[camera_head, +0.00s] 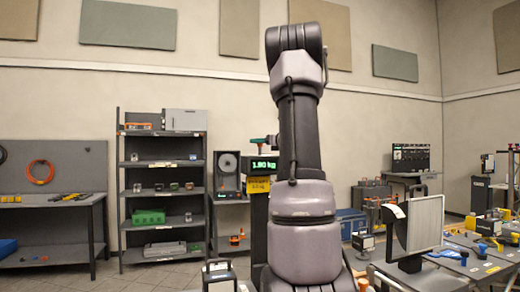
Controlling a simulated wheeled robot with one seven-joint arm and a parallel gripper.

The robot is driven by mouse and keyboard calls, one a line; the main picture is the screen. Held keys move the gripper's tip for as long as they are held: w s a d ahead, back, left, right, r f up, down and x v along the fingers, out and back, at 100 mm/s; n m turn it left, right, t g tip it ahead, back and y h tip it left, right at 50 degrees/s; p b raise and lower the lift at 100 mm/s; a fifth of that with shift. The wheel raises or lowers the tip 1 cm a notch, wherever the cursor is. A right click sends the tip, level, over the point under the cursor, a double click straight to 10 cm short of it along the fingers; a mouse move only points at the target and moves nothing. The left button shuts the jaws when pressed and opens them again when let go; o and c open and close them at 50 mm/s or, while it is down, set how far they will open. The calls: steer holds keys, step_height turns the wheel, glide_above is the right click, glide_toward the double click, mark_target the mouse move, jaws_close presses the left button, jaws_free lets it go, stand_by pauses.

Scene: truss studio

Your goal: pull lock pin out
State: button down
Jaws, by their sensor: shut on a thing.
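My arm rises through the middle of the view and blocks what lies behind it. My gripper is not visible; it is hidden behind the arm. I cannot make out a lock pin for sure. A yellow label (259,185) is below the display. I cannot tell whether my gripper touches the teal and orange piece.
A grey shelf rack (163,163) with boxes and a green case (148,217) stands at the back left. A workbench (50,212) is at far left. A flat panel on a stand (425,223) and a table with blue and yellow parts are at right. Floor shows at lower left.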

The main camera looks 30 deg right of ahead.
steer(key=shift+r, duration=0.3)
steer(key=shift+c, duration=1.7)
jaws_free()
steer(key=s+d, duration=0.1)
steer(key=s, duration=0.9)
steer(key=shift+s+d, duration=0.25)
steer(key=shift+s, duration=0.15)
